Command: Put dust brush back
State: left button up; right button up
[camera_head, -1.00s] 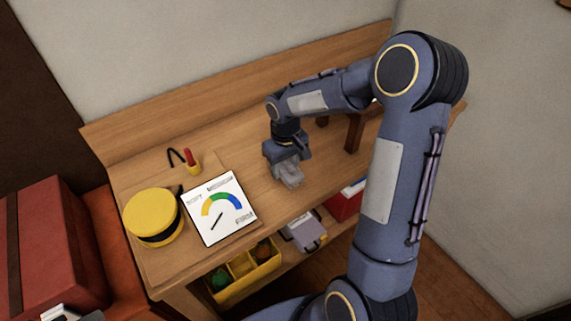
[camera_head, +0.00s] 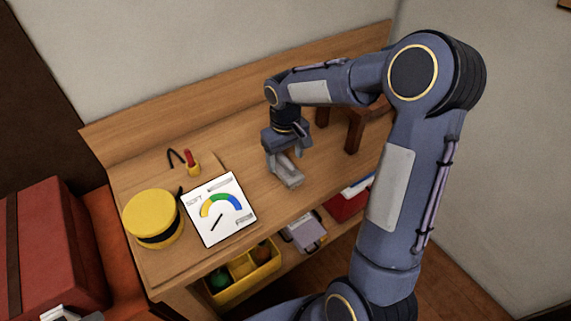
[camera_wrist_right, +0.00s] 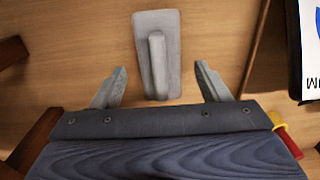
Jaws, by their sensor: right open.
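A grey flat piece with a raised bar along its middle, which looks like the dust brush (camera_wrist_right: 157,82), lies on the wooden bench top in the right wrist view. My right gripper (camera_wrist_right: 161,68) is open, with one finger on each side of it and a visible gap to both. In the head view the right gripper (camera_head: 284,172) points down at the middle of the bench, and grey fingers and grey piece are hard to separate there. A pale grey part at the bottom left edge seems to be my left gripper (camera_head: 62,313); its fingers are mostly cut off.
A brown wooden stand (camera_head: 354,130) is at the right. A yellow bin (camera_head: 222,291) sits on the lower shelf.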

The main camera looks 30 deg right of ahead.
aim_at(285, 161)
notch_tip(285, 161, up, 8)
jog(key=shift+f, duration=0.25)
jog(key=s+a+m+t+y, duration=0.1)
jog(key=s+a+t+y, duration=0.1)
jog(key=s, duration=0.9)
jog(key=s+a+r+m+t+y, duration=0.1)
jog(key=s+a+t, duration=0.2)
jog(key=s, duration=0.8)
jog(key=shift+a+r+m+t+y, duration=0.3)
jog(key=shift+a+y, duration=0.1)
jog(key=shift+a, duration=0.75)
